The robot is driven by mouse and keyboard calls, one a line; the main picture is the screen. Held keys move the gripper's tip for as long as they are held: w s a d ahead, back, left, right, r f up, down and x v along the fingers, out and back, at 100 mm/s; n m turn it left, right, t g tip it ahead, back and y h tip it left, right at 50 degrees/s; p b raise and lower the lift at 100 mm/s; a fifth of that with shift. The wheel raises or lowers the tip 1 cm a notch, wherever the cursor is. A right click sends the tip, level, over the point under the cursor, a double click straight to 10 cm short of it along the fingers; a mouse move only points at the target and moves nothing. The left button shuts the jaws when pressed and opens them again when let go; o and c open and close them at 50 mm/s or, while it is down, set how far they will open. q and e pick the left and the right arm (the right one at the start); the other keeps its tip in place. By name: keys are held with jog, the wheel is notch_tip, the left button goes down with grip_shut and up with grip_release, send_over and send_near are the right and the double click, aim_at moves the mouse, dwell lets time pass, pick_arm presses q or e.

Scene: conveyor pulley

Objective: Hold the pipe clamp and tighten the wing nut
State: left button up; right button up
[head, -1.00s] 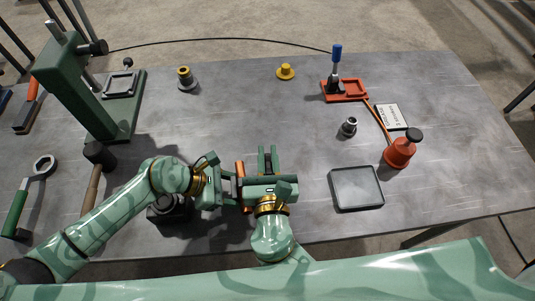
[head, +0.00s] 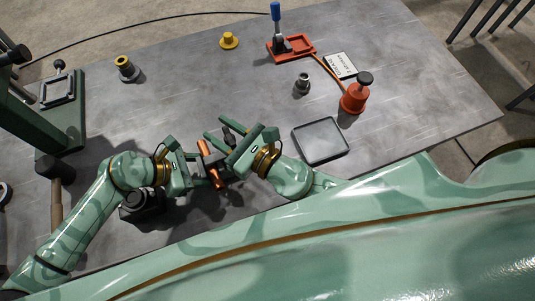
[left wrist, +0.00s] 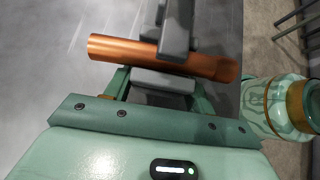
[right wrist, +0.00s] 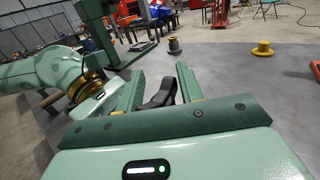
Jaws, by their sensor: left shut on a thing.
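A copper pipe (head: 220,185) with a dark grey clamp (head: 214,172) around it is held over the table's front part. In the left wrist view the copper pipe (left wrist: 125,47) runs sideways under the grey clamp (left wrist: 177,32). My left gripper (head: 199,170) is shut on the clamp. My right gripper (head: 219,130) is open beside the clamp. A dark part (head: 229,135), probably the wing nut, lies between its spread fingers. In the right wrist view this dark part (right wrist: 160,92) shows between the fingers, with gaps visible; its exact shape is unclear.
A black-rimmed tray (head: 320,140) and a red pot (head: 354,98) stand to the right. A red toggle clamp (head: 291,48), a yellow knob (head: 229,40) and a green press (head: 65,130) stand farther off. A mallet (head: 57,190) lies left.

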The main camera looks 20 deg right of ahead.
jog(key=v, duration=1.2)
jog(key=shift+d+n+g+y, duration=0.2)
jog(key=shift+n+g+y, duration=0.1)
jog(key=shift+y, duration=0.1)
jog(key=shift+w, duration=0.1)
jog(key=w+a+m+h, duration=0.1)
jog(key=w+a, duration=0.1)
jog(key=w, duration=0.1)
jog(key=w+a+m+t+h, duration=0.1)
jog(key=w+a, duration=0.1)
jog(key=w, duration=0.1)
jog(key=w+a+t+h, duration=0.1)
jog(key=w+a, duration=0.2)
jog(key=w, duration=0.1)
jog(key=shift+f+m+h, duration=0.25)
jog(key=shift+m+h, duration=0.15)
jog(key=shift+c, duration=0.3)
jog(key=shift+d, duration=0.1)
grip_shut()
